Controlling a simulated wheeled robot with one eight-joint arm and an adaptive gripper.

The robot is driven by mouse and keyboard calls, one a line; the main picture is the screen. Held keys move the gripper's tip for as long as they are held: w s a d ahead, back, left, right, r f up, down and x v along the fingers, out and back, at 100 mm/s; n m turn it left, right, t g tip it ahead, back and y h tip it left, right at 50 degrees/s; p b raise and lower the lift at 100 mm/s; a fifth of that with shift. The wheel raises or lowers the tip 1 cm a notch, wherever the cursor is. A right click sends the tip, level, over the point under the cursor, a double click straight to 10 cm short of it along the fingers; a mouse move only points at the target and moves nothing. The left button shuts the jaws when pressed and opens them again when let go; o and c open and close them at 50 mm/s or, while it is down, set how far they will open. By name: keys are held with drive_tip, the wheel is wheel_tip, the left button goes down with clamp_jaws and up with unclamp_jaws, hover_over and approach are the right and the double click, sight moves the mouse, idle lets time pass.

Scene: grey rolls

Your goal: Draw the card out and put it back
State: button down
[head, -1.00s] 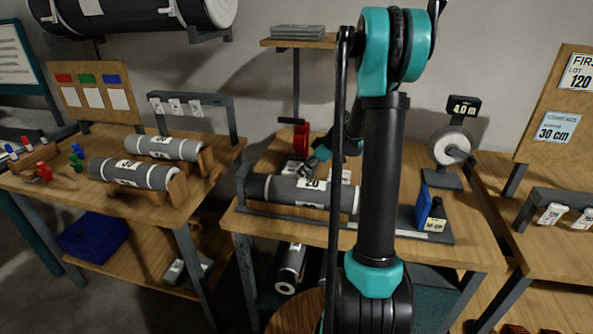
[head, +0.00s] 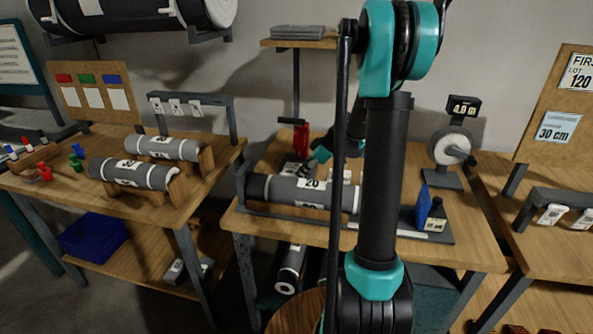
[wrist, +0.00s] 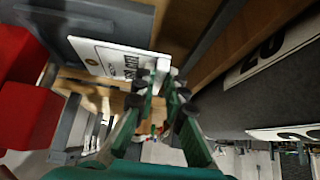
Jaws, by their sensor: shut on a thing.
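The card (wrist: 115,60) is white with dark print and shows in the wrist view beside a dark grey flat holder (wrist: 85,22). A pale tab (wrist: 157,72) stands at its near end. My gripper (wrist: 160,88) is shut on this tab, with both green fingers close together. In the head view my gripper (head: 320,155) is small and partly hidden by my arm, behind the grey roll (head: 290,190) and right of the card's holder (head: 292,168). I cannot tell how much of the card is still in the holder.
A red device (head: 301,135) stands close behind the holder and shows large at the left in the wrist view (wrist: 25,100). The grey roll lies close on the other side (wrist: 260,105).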

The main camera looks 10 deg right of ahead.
drive_tip(key=shift+r, duration=2.1)
drive_tip(key=shift+r, duration=0.1)
